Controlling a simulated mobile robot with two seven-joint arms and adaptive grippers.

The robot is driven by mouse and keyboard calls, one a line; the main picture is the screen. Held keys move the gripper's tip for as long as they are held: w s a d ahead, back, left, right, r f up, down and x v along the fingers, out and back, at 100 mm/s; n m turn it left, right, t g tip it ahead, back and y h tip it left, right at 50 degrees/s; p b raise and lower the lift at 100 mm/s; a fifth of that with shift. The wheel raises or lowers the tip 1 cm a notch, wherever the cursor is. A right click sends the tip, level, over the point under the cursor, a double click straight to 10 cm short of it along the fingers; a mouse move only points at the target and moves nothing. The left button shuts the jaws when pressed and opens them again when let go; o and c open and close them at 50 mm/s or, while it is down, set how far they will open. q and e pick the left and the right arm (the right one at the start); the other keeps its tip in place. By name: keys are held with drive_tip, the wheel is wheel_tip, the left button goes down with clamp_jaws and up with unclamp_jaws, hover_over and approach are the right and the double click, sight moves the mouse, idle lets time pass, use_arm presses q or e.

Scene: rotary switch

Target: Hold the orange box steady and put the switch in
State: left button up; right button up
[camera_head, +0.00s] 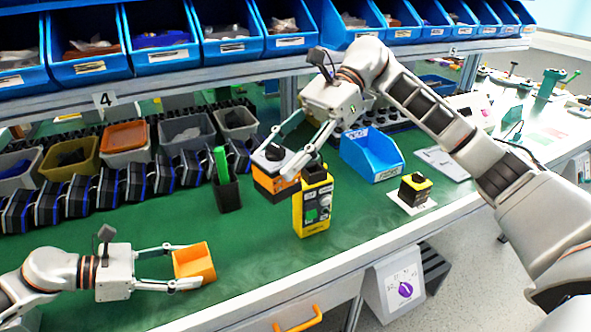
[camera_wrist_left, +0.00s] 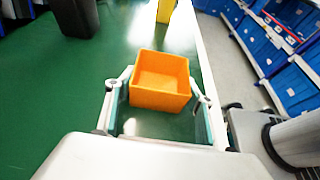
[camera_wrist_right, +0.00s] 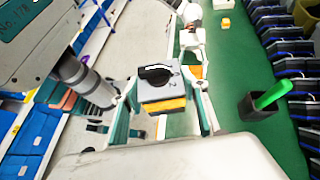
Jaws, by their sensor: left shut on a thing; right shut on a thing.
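The orange box (camera_head: 194,264) is a small open-topped box near the table's front edge. My left gripper (camera_head: 187,266) is shut on it, one finger on each side; in the left wrist view the box (camera_wrist_left: 160,80) looks empty and upright. My right gripper (camera_head: 283,160) is shut on the switch (camera_head: 272,172), which has a grey top, a black knob and an orange-and-black body. In the right wrist view the switch (camera_wrist_right: 163,85) sits between the fingertips, knob showing. It is held above the table, up and to the right of the orange box and apart from it.
A yellow control box (camera_head: 313,205) stands just right of the held switch. A black holder (camera_head: 228,193) with a green item stands behind. A blue bin (camera_head: 371,155) and a yellow-black switch (camera_head: 415,188) are further right. Green table around the orange box is clear.

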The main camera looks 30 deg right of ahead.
drive_tip(key=w+a+f+m+t, duration=0.1)
drive_tip(key=w+a+f, duration=0.1)
drive_tip(key=a+f, duration=0.5)
drive_tip(key=w+a+f+m+t, duration=0.1)
drive_tip(key=w+a+f+t, duration=0.1)
drive_tip(key=a+f, duration=0.5)
drive_tip(key=w+a, duration=0.1)
drive_tip(key=a, duration=0.3)
drive_tip(key=shift+w+a+m+y, duration=0.15)
drive_tip(key=shift+a+m+y, duration=0.1)
drive_tip(key=shift+m+y, duration=0.05)
drive_tip(key=shift+f, duration=0.15)
drive_tip(key=shift+f, duration=1)
drive_tip(key=shift+f, duration=0.8)
drive_tip(key=shift+f, duration=0.1)
